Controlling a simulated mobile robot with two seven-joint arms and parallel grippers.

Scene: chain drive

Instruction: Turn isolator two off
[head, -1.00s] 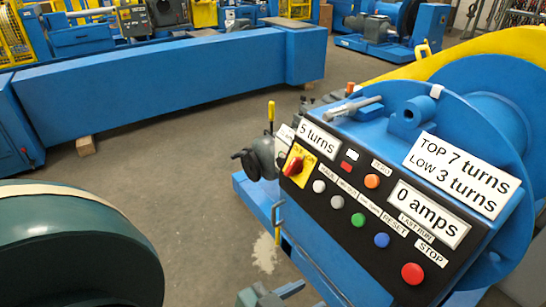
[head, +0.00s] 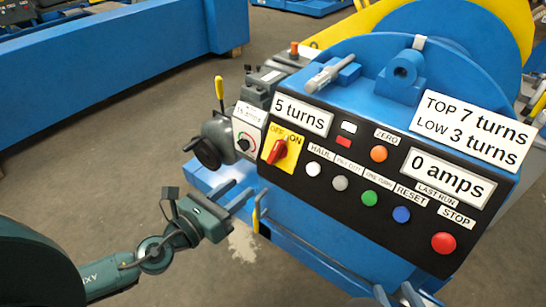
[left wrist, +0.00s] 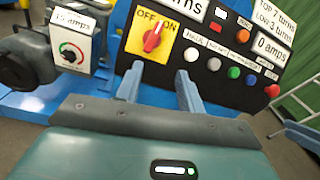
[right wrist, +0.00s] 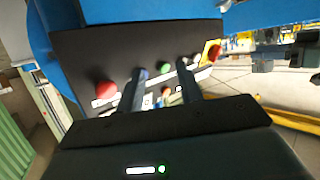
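A red rotary switch (head: 278,151) sits on a yellow OFF/ON plate (head: 266,156) at the left end of the black control panel. Its handle leans up and right, toward ON. No "isolator two" label can be read. The switch also shows in the left wrist view (left wrist: 153,39), beyond the fingertips. My left gripper (head: 234,194) is open and empty, below and left of the switch, apart from the panel. My right gripper (head: 397,292) is low at the bottom edge of the head view. In the right wrist view its fingers (right wrist: 160,82) are apart and empty, facing the panel.
The panel has several push buttons, including a red STOP button (head: 443,243) and a green one (head: 370,199). A dial box marked 15 amps (head: 246,138) stands left of the switch. Open floor lies left.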

